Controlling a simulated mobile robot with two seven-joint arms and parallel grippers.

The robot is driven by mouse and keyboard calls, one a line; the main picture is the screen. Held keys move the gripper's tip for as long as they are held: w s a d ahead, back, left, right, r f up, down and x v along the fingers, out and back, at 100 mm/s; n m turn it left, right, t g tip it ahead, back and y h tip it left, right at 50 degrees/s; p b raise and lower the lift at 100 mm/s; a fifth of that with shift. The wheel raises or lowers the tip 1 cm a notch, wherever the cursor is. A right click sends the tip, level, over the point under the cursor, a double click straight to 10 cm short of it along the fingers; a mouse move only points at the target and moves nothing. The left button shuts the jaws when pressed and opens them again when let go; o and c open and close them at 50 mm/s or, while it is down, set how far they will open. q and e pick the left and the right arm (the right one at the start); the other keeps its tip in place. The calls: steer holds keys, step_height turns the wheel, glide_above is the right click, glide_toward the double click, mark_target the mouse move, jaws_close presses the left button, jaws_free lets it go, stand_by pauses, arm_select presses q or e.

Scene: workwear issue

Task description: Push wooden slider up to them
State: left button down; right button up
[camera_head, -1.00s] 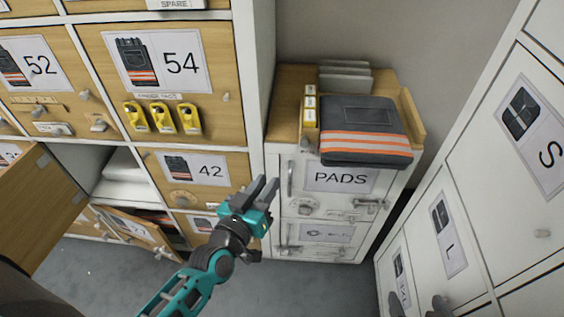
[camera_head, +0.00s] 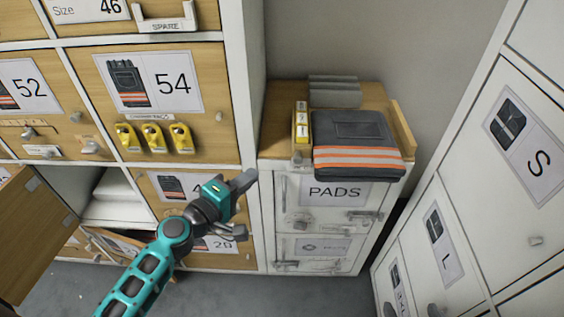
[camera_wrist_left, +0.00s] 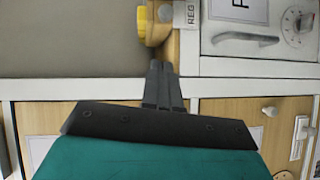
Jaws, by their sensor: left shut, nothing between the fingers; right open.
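A small wooden piece (camera_head: 301,155), which looks like the slider, sits at the front left of the PADS cabinet top, in front of a row of yellow boxes (camera_head: 302,122). Its rounded wooden end (camera_wrist_left: 157,32) shows in the left wrist view beside a bit of yellow (camera_wrist_left: 142,20). Whether it touches the boxes I cannot tell. My left gripper (camera_head: 246,180) is shut and empty, below and left of the piece, in front of the lockers; its fingers (camera_wrist_left: 161,70) point toward it in the wrist view. My right gripper is not in view.
Folded dark trousers (camera_head: 358,140) with orange bands fill the cabinet top's middle, overhanging the front. Grey pads (camera_head: 335,92) stand behind, and a wooden strip (camera_head: 402,128) edges the right. An open wooden door (camera_head: 35,235) is at left; white lockers (camera_head: 465,190) flank the right.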

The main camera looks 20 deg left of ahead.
mark_target(310, 153)
arm_select(q)
steer(key=shift+w+d+f+p, duration=0.1)
steer(key=shift+w+d+f, duration=0.1)
steer(key=shift+w+d, duration=0.95)
steer(key=shift+w+d+f+p, duration=0.1)
steer(key=shift+w+d+f, duration=0.15)
steer(key=shift+w+d, duration=0.8)
steer(key=shift+w+d+f+p, duration=0.15)
steer(key=shift+w+d, duration=0.45)
steer(key=shift+w, duration=1.05)
steer(key=shift+w+d, duration=0.25)
steer(key=shift+d, duration=0.7)
steer(key=shift+w+d, duration=0.25)
steer(key=shift+d, duration=0.65)
steer(key=shift+a, duration=0.15)
